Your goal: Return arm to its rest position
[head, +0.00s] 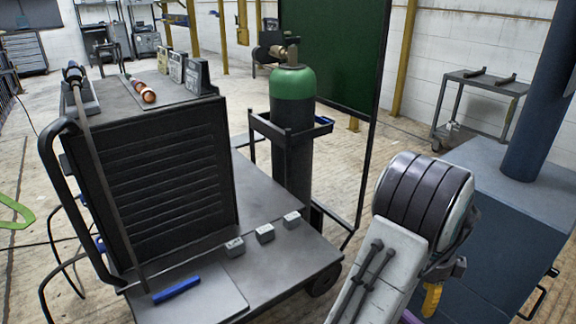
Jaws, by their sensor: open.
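Part of my arm shows at the lower right of the head view, with a pale link and a rounded joint with dark bands. The link runs out of the bottom edge of the picture. The fingers of my gripper cannot be made out in this view. I see nothing held. A small yellow piece (432,299) shows beside the arm, partly hidden by it, and I cannot tell what it belongs to.
A grey cart (284,262) carries a louvred machine (160,185), a green-topped gas cylinder (293,130), several small grey blocks and a blue bar (176,290). A blue-grey cabinet (520,215) stands close to the arm's right. A green screen (335,50) stands behind the cylinder.

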